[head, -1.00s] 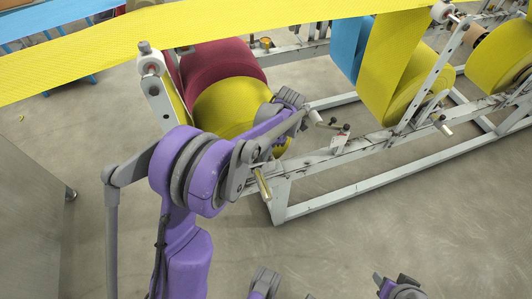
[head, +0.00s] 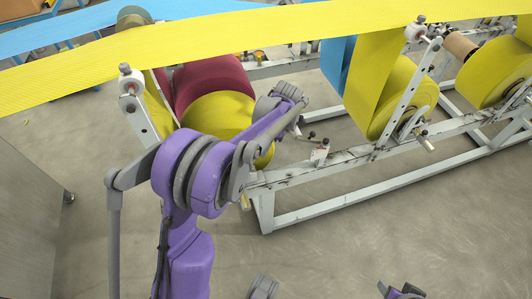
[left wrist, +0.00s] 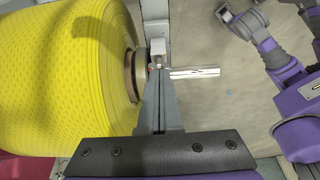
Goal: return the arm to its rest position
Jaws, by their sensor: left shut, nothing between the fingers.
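My left arm, purple and grey, comes up from the lower left in the head view and reaches up and right across a yellow roll (head: 220,112). My left gripper (head: 290,97) is at its far end, close to the roll's right end; the fingertips are hard to make out there. In the left wrist view its fingers (left wrist: 155,78) are shut and empty, beside the end of the yellow roll (left wrist: 70,75). They overlap the frame in that picture; contact cannot be told. Part of my other arm (head: 402,291) shows at the bottom edge; its gripper is unclear.
A white metal frame (head: 350,193) carries maroon (head: 205,80) and yellow rolls. A wide yellow web (head: 260,33) crosses above. A metal rod (left wrist: 195,72) sticks out beside my fingers. A grey cabinet (head: 28,200) stands at the left. Bare floor lies in front of the frame.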

